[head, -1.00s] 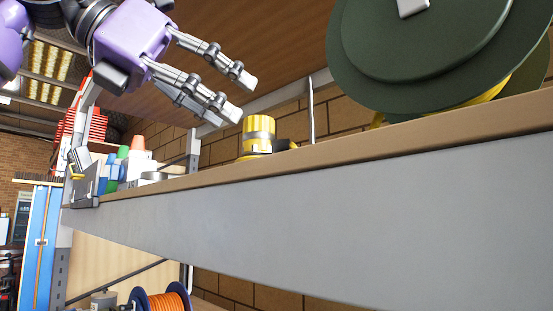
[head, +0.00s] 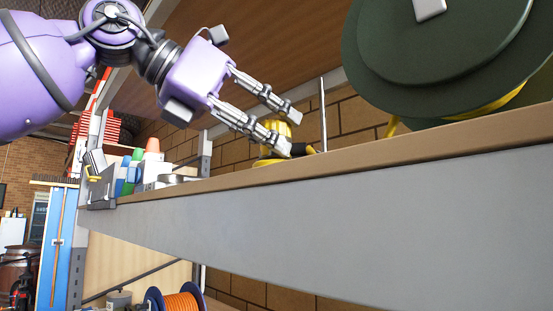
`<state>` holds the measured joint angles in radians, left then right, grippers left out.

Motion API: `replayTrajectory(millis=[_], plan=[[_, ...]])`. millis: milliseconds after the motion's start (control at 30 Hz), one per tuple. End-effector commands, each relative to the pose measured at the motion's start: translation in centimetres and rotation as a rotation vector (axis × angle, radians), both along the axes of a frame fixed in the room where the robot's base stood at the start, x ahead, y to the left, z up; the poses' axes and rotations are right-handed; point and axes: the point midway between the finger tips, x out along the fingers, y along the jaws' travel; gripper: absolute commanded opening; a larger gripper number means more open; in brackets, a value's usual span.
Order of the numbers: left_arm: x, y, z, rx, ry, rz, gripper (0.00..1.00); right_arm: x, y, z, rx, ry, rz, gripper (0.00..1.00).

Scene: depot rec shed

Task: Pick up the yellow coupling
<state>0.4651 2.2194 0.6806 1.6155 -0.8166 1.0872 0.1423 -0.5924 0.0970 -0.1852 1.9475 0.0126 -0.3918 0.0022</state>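The yellow coupling (head: 284,129) stands on the tan-topped shelf, near its middle in the head view. It has a black part at its right side. My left gripper (head: 290,133) reaches it from the upper left. Its fingers are spread, one across the coupling's front and one near its top. The near finger hides part of the coupling. I cannot tell whether any finger touches it. My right gripper is out of view.
A large dark green reel (head: 440,55) stands to the right on the shelf (head: 400,155). A thin upright metal rod (head: 323,115) is behind the coupling. Green, blue, white and orange-topped items (head: 140,170) stand to the left. An orange cable spool (head: 178,300) is below.

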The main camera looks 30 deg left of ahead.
Motion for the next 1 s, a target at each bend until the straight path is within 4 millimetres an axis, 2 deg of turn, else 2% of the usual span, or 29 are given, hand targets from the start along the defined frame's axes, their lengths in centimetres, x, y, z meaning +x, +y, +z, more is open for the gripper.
replayTrajectory(millis=[33, 200, 567, 800, 1000], plan=[[0.0, 0.0, 0.0, 0.0, 0.0, 0.0, 0.25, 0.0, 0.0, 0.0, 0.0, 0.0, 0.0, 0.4], [0.0, 0.0, 0.0, -0.001, -0.001, 0.0, 0.06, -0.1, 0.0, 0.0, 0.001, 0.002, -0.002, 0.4], [0.0, 0.0, 0.6, 0.0, 0.0, 0.001, 0.06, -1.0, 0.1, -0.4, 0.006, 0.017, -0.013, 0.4], [0.0, -0.2, 3.4, 0.0, -0.003, 0.001, 0.06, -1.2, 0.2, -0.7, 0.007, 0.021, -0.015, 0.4], [-2.6, -2.2, 7.2, 0.002, -0.004, 0.002, 0.06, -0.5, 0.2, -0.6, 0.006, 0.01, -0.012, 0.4]])
